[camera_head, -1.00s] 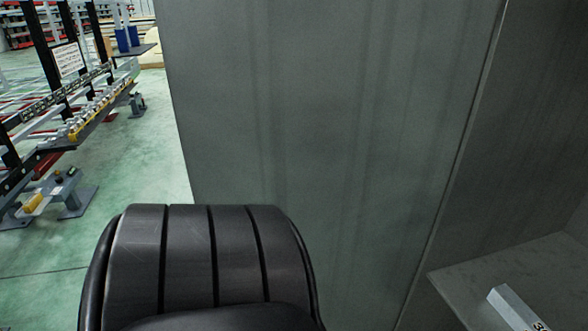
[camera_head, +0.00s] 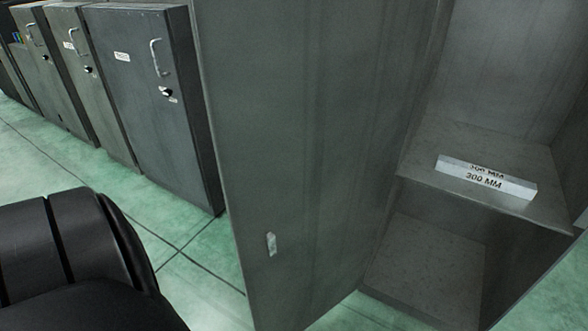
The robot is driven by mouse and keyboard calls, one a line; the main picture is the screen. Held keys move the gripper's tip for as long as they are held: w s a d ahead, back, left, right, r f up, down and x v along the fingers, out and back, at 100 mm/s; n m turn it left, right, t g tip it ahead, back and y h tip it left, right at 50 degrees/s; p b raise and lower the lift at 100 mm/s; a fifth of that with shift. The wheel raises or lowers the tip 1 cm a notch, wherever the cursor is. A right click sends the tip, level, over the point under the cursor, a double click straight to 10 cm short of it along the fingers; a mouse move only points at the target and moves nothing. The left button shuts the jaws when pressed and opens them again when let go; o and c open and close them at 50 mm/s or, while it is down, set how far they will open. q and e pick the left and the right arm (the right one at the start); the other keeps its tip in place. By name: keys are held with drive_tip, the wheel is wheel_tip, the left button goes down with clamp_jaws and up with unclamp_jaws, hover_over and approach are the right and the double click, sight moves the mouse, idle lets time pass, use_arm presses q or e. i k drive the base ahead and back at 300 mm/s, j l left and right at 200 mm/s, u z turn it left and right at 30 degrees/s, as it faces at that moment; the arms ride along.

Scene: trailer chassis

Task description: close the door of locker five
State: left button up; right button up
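A grey locker door (camera_head: 310,150) stands open in the middle of the head view, with its inner face toward me. A small light fitting (camera_head: 271,244) shows low on it near its left edge. The open locker (camera_head: 428,260) is to the right, and its shelf (camera_head: 540,213) holds a metal bar marked "300 MM" (camera_head: 485,180). No number shows on this locker, so I cannot tell which one it is. A black rounded arm part of mine (camera_head: 80,255) is at the lower left, apart from the door in the picture. Neither gripper is in view.
A row of shut grey lockers (camera_head: 150,100) with handles stands at the back left. Green floor (camera_head: 175,220) is free between them and the open door. A strip of floor also shows at the bottom right.

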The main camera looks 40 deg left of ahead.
sight(310, 104)
drive_tip(key=k+j+z, duration=0.15)
drive_tip(key=j, duration=0.25)
drive_tip(key=j+z, duration=0.15)
drive_tip(key=j, duration=0.25)
drive_tip(key=k+j+z, duration=0.15)
drive_tip(key=j, duration=0.2)
drive_tip(key=k+j+z, duration=0.15)
drive_tip(key=j, duration=0.2)
drive_tip(key=k+j+z, duration=0.15)
drive_tip(key=k+j, duration=0.1)
drive_tip(key=j, duration=0.1)
